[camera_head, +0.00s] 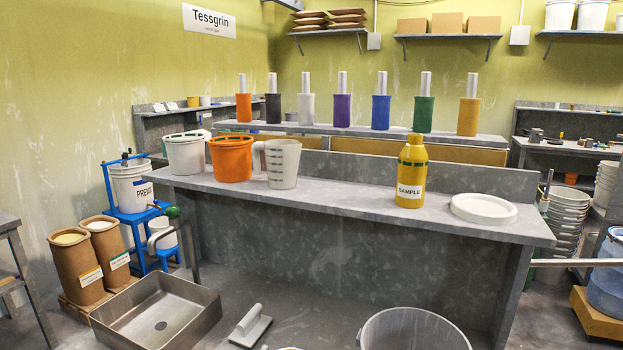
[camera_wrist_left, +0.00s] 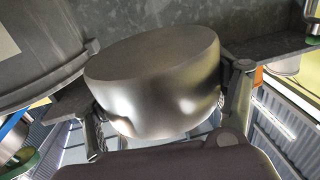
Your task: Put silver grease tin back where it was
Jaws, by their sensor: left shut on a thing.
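The silver grease tin (camera_wrist_left: 150,62) fills the middle of the left wrist view, a wide, short metal cylinder that looks tilted in this picture. My left gripper (camera_wrist_left: 166,106) is shut on it, with one finger against each side. In the head view I cannot make out the tin or my left gripper for certain. My right gripper is in neither view. The tin's far side is hidden.
The grey bench (camera_head: 335,197) holds a white pail (camera_head: 185,155), an orange pail (camera_head: 231,160), a measuring jug (camera_head: 283,166), a yellow sample bottle (camera_head: 411,170) and a white lid (camera_head: 484,208). Bare bench top lies between jug and bottle. A metal tray (camera_head: 157,308) stands low in front.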

